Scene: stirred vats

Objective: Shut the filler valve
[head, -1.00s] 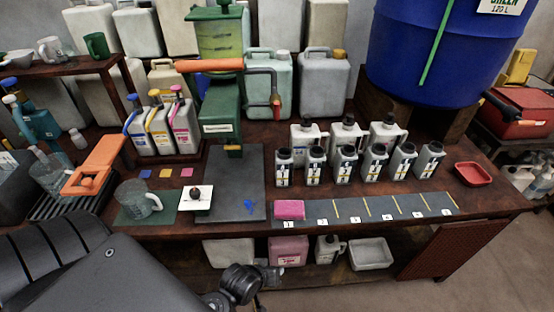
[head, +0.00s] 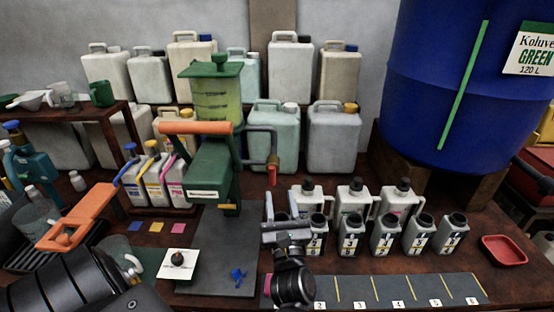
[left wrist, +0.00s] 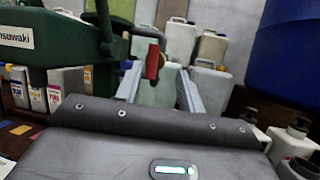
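The green filler machine (head: 210,170) stands at the back middle of the bench, with an orange lever (head: 195,128) and a side pipe. The filler valve's red handle (head: 272,173) hangs down at the end of that pipe. My left gripper (head: 280,203) is below and in front of the handle, fingers apart, with nothing between them. In the left wrist view the red handle (left wrist: 153,62) appears upright in the gap between the open fingers (left wrist: 160,90), beyond them and not clasped. My right gripper is not in view.
Several grey bottles (head: 387,235) stand close to the right of my left gripper. A dark slab (head: 215,265) with a blue piece (head: 237,279) lies to its left. A large blue drum (head: 440,90) stands at right. A red tray (head: 503,250) lies at far right.

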